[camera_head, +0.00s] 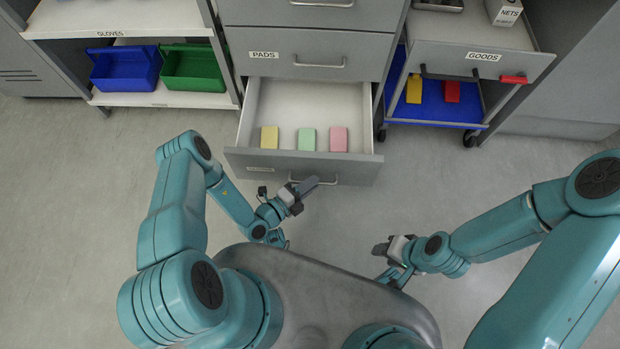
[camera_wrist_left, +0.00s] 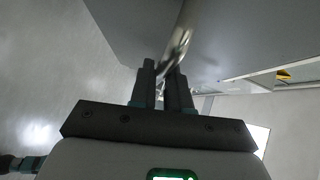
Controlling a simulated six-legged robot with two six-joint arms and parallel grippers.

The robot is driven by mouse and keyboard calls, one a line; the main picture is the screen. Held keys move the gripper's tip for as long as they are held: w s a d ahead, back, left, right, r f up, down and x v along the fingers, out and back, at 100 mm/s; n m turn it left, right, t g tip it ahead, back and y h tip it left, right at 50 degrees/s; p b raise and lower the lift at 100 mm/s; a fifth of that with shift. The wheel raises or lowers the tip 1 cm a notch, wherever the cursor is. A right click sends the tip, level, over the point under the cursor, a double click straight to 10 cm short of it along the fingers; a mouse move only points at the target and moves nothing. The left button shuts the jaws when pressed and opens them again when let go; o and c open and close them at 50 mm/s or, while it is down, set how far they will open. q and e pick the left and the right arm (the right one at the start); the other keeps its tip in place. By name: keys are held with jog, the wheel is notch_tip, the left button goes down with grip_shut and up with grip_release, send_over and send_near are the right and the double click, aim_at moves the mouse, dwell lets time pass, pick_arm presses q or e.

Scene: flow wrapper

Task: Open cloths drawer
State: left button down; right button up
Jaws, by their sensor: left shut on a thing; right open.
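The bottom drawer (camera_head: 300,166) of the grey cabinet stands pulled out in the head view. A yellow (camera_head: 269,138), a green (camera_head: 307,139) and a pink cloth-like block (camera_head: 338,139) lie in a row inside, near its front. The label on its front is too small to read. My left gripper (camera_head: 302,187) is at the drawer's handle (camera_head: 327,181). In the left wrist view, its fingers (camera_wrist_left: 166,85) are shut on the curved metal handle bar (camera_wrist_left: 182,40). My right gripper (camera_head: 384,249) is open and empty, off to the right above the floor.
The PADS drawer (camera_head: 300,66) above is shut. A shelf at left holds a blue bin (camera_head: 125,69) and a green bin (camera_head: 193,70). At right is a wheeled cart with a GOODS drawer (camera_head: 478,58) and a blue lower tray (camera_head: 440,104). The floor before the drawer is clear.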

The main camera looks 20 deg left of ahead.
pick_arm(q)
jog(key=shift+s+d, duration=0.1)
jog(key=shift+s, duration=0.3)
jog(key=c, duration=1.2)
grip_release()
jog(key=shift+o, duration=0.2)
jog(key=p+v, duration=0.2)
jog(key=v, duration=1.4)
jog(key=shift+s, duration=0.25)
